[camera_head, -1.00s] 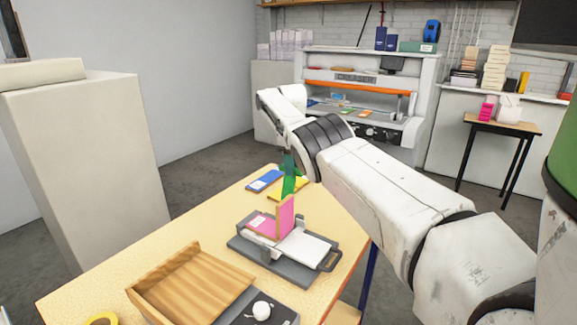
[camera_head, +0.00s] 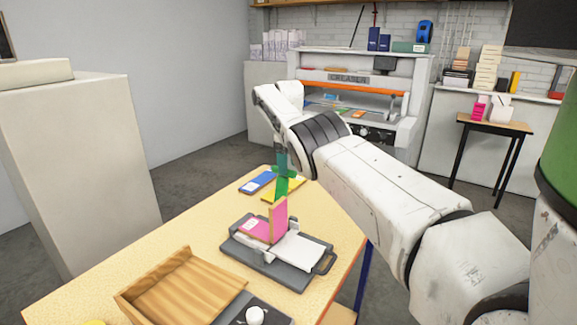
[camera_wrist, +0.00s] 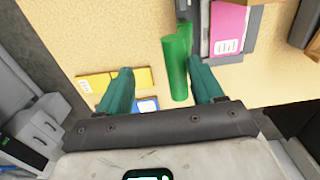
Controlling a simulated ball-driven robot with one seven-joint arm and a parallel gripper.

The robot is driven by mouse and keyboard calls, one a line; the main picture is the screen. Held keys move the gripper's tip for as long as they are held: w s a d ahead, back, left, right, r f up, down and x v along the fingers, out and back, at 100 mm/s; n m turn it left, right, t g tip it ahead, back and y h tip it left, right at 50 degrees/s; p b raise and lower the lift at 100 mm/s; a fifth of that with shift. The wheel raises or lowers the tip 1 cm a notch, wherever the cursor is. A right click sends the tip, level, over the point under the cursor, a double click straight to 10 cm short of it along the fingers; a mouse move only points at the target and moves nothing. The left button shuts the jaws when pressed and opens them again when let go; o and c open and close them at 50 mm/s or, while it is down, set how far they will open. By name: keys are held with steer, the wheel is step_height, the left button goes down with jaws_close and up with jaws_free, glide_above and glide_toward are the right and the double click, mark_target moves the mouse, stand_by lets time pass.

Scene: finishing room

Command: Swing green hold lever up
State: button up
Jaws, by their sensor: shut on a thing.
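The green hold lever (camera_wrist: 175,68) stands between my two dark teal fingers in the wrist view. My gripper (camera_wrist: 160,68) is shut on it; in that view the left finger looks apart from the lever and the right finger is close beside it. In the head view my gripper (camera_head: 282,168) is at the far end of the jig, where the green lever (camera_head: 283,187) shows below the fingers. The jig has a dark grey base (camera_head: 285,273) with a white plate (camera_head: 300,250). A pink booklet (camera_head: 253,229) lies in it, beside an upright pink panel (camera_head: 279,220).
A blue booklet (camera_head: 257,182) and a yellow booklet (camera_head: 273,196) lie behind the jig. A wooden tray (camera_head: 185,290) and a dark block with a white knob (camera_head: 254,316) are in front. The yellow tabletop (camera_head: 130,262) is clear at left.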

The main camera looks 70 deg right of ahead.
step_height(320, 180, up, 10)
steer(key=p, duration=0.3)
steer(key=shift+p, duration=0.3)
steer(key=shift+w, duration=0.1)
